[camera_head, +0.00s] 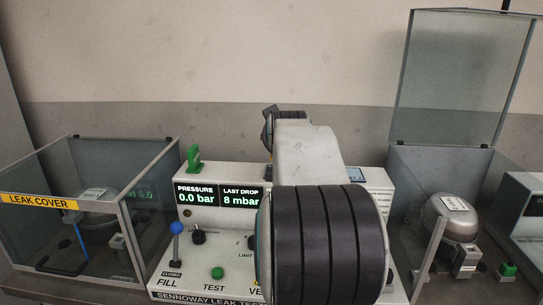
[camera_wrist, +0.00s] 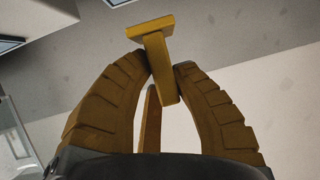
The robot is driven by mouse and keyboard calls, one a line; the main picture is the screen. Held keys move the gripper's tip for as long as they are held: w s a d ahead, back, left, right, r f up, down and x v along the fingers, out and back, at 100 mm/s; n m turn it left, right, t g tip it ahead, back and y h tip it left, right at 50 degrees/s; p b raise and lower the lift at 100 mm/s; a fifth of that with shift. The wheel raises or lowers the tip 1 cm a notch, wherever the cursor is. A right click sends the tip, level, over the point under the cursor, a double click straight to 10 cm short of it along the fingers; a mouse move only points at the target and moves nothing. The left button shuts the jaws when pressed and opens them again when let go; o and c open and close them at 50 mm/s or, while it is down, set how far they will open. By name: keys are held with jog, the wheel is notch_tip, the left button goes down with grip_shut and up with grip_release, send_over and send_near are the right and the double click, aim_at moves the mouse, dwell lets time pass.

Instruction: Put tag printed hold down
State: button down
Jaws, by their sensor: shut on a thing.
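My gripper (camera_wrist: 163,72) is shut on a yellow T-shaped piece (camera_wrist: 154,27) in the wrist view. The piece has a crossbar at its outer end and a stem between the two ribbed fingers. No print can be read on it, so I cannot tell whether it says hold. In the head view my arm covers the middle of the scene, and the held piece cannot be made out there. A green tag-like piece (camera_head: 193,158) stands upright on the top left of the leak tester (camera_head: 182,240).
A glass leak cover box (camera_head: 36,200) at left encloses a compressor (camera_head: 97,200). At right, another box with its glass lid (camera_head: 450,75) raised holds a labelled compressor (camera_head: 452,220) and a green-topped block (camera_head: 508,270). The tester reads 0.0 bar and 8 mbar.

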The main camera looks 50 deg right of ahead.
jog(key=shift+s+f+b, duration=0.15)
jog(key=shift+f+b, duration=1.3)
jog(key=shift+f, duration=0.45)
jog(key=shift+f, duration=0.15)
jog(key=c, duration=1.1)
grip_release()
jog(key=shift+c, duration=0.2)
